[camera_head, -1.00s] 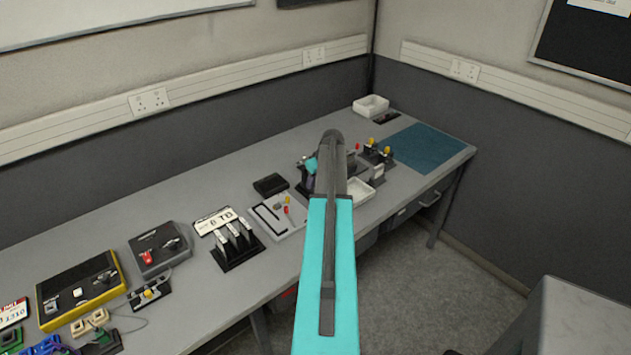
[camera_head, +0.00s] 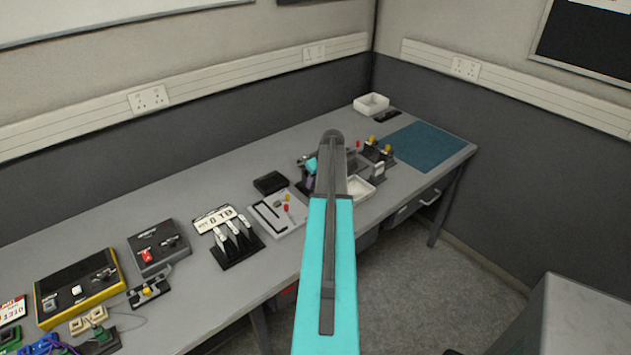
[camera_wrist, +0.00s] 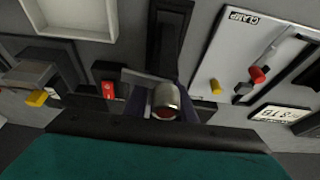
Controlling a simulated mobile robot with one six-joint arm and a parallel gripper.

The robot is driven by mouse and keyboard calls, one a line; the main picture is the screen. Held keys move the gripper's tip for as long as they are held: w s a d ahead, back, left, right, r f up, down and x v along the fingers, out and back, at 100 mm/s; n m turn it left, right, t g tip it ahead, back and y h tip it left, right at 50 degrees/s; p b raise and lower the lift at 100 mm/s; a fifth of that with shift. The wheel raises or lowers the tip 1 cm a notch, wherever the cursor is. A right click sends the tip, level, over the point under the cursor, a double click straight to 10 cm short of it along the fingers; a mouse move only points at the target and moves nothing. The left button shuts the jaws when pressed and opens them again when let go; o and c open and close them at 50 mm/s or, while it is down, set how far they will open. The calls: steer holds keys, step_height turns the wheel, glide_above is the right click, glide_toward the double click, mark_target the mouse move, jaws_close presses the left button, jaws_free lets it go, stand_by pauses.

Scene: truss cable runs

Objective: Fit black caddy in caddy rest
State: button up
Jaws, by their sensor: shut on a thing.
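My gripper (camera_wrist: 163,108) shows in the wrist view, with dark purplish fingers on either side of a silver, rounded end with a red middle. It is shut on this thing, which seems to belong to the black caddy; its body is mostly hidden. In the head view my teal and grey arm covers most of the gripper. A long black holder with a recess (camera_wrist: 168,35), perhaps the caddy rest, lies just beyond the held thing in the wrist view. A grey bar crosses in front of its near end. I cannot tell whether held thing and holder touch.
A white tray (camera_head: 359,188) and a board marked CLAMP (camera_wrist: 252,50) flank the holder. A black box (camera_head: 270,183) lies behind the board. Yellow-topped fixtures (camera_head: 378,150) and a red switch (camera_wrist: 108,89) are close by. The blue mat (camera_head: 425,147) is clear.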

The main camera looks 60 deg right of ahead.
steer(key=shift+f+b, duration=0.3)
steer(key=shift+b, duration=0.05)
stand_by(0.4)
steer(key=o, duration=1.1)
steer(key=shift+o, duration=0.3)
steer(key=shift+o, duration=1.3)
steer(key=shift+w+r, duration=0.1)
steer(key=shift+r, duration=0.05)
step_height(320, 180, up, 7)
steer(key=p, duration=0.2)
steer(key=shift+r, duration=0.1)
